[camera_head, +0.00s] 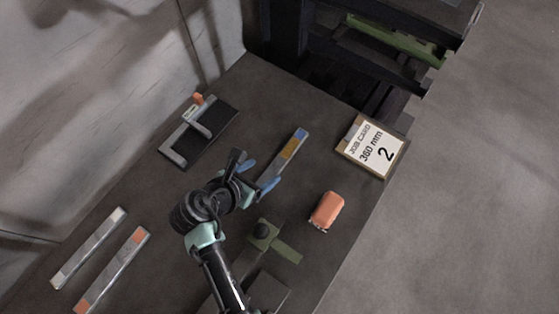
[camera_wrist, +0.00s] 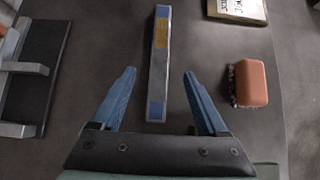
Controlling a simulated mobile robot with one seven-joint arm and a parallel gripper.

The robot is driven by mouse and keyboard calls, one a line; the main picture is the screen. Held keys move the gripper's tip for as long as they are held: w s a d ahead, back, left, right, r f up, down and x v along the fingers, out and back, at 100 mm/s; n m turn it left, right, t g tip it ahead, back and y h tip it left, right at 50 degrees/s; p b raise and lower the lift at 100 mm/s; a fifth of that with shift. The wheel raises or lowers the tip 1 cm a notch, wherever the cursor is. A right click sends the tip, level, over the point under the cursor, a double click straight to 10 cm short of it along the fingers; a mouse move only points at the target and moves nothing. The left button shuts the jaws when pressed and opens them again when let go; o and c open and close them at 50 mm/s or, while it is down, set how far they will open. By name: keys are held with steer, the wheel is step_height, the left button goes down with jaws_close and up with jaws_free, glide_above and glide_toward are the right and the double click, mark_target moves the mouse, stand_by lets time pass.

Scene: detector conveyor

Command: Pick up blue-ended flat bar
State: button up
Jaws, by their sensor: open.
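The blue-ended flat bar (camera_head: 288,156) lies flat on the dark table, grey with blue ends and a yellow-orange patch near its far end. In the wrist view the bar (camera_wrist: 157,75) runs lengthwise ahead, its near blue end between the lines of the two fingers. My gripper (camera_head: 262,175) is open, its blue fingers spread apart and empty. In the wrist view my gripper (camera_wrist: 160,78) has the bar between its fingertips, with clear gaps on both sides. I cannot tell the fingers' exact height above the table.
An orange block-like object (camera_head: 327,210) lies right of the bar. A job card reading "360 mm 2" (camera_head: 372,146) lies further right. A black-padded fixture (camera_head: 212,130) is at left. Bars with white ends (camera_head: 88,248) and orange ends (camera_head: 112,270) lie lower left.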

mark_target(279, 161)
steer(key=x, duration=0.8)
steer(key=shift+w+d+f, duration=0.15)
steer(key=shift+f, duration=0.15)
jaws_close()
stand_by(1.1)
steer(key=shift+r, duration=0.2)
